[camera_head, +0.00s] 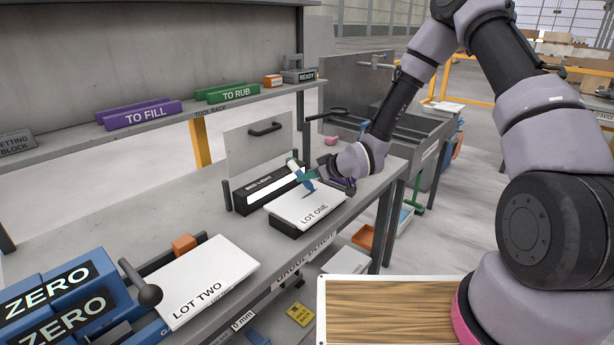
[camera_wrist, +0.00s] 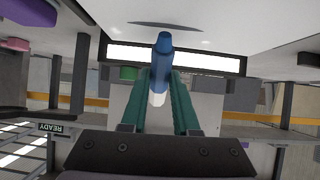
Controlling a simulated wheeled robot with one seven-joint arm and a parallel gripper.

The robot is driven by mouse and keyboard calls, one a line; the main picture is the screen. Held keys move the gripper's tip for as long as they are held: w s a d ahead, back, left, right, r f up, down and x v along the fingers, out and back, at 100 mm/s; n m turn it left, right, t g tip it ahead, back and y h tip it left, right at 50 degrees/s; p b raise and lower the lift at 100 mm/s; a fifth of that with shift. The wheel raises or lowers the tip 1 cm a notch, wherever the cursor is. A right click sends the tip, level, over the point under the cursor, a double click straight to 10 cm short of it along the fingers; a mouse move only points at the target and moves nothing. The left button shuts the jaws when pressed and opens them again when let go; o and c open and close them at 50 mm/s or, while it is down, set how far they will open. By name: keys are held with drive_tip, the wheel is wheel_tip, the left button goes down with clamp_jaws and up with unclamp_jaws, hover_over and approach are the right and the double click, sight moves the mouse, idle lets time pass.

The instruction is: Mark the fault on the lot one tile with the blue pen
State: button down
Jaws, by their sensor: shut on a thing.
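The lot one tile (camera_head: 308,208) is a white slab labelled LOT ONE, lying on a dark stand at the right part of the bench. A short dark mark (camera_head: 309,196) shows on its upper face; it also appears as a dark curved streak in the wrist view (camera_wrist: 172,25). My gripper (camera_head: 303,177) is above the tile's far edge, its green fingers shut on the blue pen (camera_head: 300,174). In the wrist view the pen (camera_wrist: 162,62) has a blue body and a white end between the fingers. The pen is tilted, its lower end close to the tile. I cannot tell whether it touches.
A black light bar (camera_head: 262,193) stands behind the tile. A shelf with purple (camera_head: 145,114) and green (camera_head: 227,93) signs runs behind. A sink (camera_head: 400,130) is at the right.

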sight(302, 173)
drive_tip(key=shift+f, duration=0.6)
idle(1.5)
drive_tip(key=shift+w+a, duration=0.55)
drive_tip(key=shift+a, duration=0.2)
drive_tip(key=shift+w+a, duration=0.55)
drive_tip(key=shift+a, duration=0.15)
idle(2.7)
drive_tip(key=shift+r, duration=0.15)
drive_tip(key=shift+r, duration=3.4)
